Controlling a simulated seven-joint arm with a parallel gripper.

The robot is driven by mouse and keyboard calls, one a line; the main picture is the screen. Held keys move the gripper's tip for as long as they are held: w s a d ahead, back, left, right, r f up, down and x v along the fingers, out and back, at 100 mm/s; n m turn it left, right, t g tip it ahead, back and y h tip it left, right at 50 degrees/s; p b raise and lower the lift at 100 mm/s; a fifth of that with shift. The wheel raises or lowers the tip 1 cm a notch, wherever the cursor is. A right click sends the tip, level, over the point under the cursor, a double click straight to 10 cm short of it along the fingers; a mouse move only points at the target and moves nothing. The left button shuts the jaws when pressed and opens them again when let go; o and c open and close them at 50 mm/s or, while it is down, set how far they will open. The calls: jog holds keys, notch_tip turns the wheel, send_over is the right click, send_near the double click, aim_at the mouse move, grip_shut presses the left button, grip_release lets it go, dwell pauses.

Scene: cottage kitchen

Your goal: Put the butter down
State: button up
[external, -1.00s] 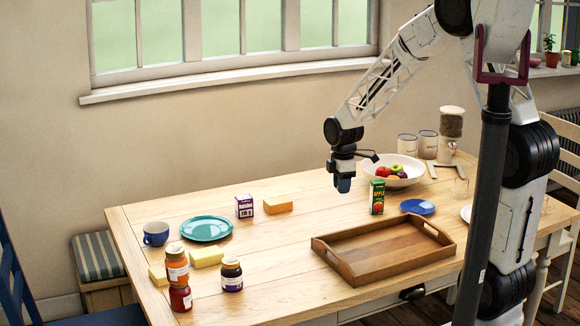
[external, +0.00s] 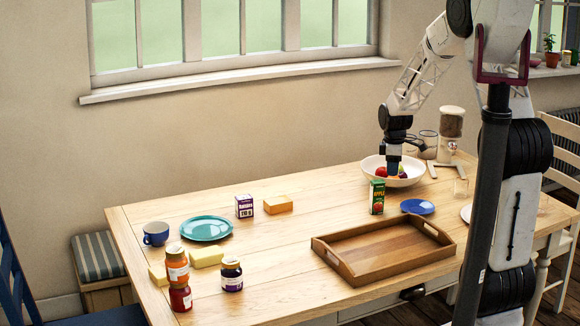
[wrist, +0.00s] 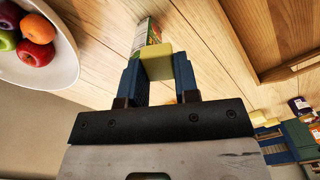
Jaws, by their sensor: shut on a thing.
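The butter, a small pale yellow block (wrist: 157,62), is between the two blue fingers of my gripper (wrist: 158,78) in the wrist view. My gripper is shut on it. In the external view my gripper (external: 393,171) points down in front of the white fruit bowl (external: 368,169), above the back right of the table (external: 300,232). I cannot make out the held butter there. The apple juice carton (external: 377,197) stands upright just in front and left of my gripper. It also shows beyond the butter in the wrist view (wrist: 146,33).
A wooden tray (external: 383,277) lies at the front right, with a blue saucer (external: 417,207) behind it. Yellow blocks (external: 207,257), jars (external: 231,275), a teal plate (external: 205,228) and a raisin box (external: 244,206) stand at the left. The table's middle is clear.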

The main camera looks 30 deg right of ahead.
jog(key=d+m, duration=0.2)
jog(key=d, duration=1)
send_over(416, 209)
jog(key=shift+s+a+f, duration=0.1)
jog(key=shift+f, duration=2.45)
jog(key=shift+f, duration=3.1)
jog(key=shift+f, duration=0.1)
jog(key=shift+f, duration=1.8)
jog(key=shift+f, duration=0.1)
